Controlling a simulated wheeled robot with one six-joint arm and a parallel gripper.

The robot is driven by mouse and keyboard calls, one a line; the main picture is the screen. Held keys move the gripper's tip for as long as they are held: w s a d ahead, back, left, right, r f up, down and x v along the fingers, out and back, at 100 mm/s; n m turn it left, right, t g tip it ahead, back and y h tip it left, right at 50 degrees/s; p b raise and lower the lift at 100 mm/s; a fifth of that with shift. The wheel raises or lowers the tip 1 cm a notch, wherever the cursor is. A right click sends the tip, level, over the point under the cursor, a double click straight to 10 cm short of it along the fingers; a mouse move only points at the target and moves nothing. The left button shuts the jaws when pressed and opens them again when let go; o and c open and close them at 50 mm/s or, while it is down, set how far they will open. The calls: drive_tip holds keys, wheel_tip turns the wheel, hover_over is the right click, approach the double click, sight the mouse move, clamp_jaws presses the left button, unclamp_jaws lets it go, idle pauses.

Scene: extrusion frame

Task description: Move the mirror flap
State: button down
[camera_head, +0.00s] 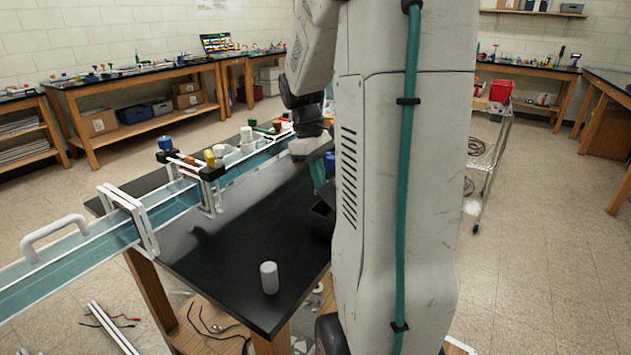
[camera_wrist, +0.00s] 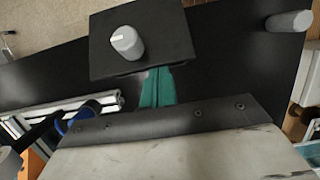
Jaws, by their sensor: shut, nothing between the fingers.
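My gripper's teal fingers (camera_wrist: 157,88) are together and empty in the wrist view. Their tips lie at the near edge of a dark square panel (camera_wrist: 168,30), which may be the mirror flap. A light grey knob or short cylinder (camera_wrist: 125,42) stands on that panel. I cannot tell whether the fingers touch the panel. In the head view my arm covers much of this area. A small teal part of my gripper (camera_head: 318,174) shows beside the arm, above a dark piece (camera_head: 321,214) that seems to be the same panel. No reflection is clear on it.
The black tabletop (camera_head: 225,255) has a grey cylinder (camera_head: 269,278) near its front corner. A long clear channel of teal liquid (camera_head: 105,238) with white frames runs along its left side. Coloured knobs and bottles (camera_head: 214,155) line the back. The middle of the tabletop is clear.

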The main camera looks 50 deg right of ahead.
drive_tip(key=shift+s+r, duration=0.1)
drive_tip(key=shift+r, duration=0.2)
drive_tip(key=shift+w+r, duration=0.25)
drive_tip(key=shift+r, duration=0.1)
drive_tip(key=w+r, duration=0.4)
drive_tip(key=r, duration=0.3)
drive_tip(key=shift+a+r, duration=0.15)
drive_tip(key=shift+a, duration=0.05)
idle(0.4)
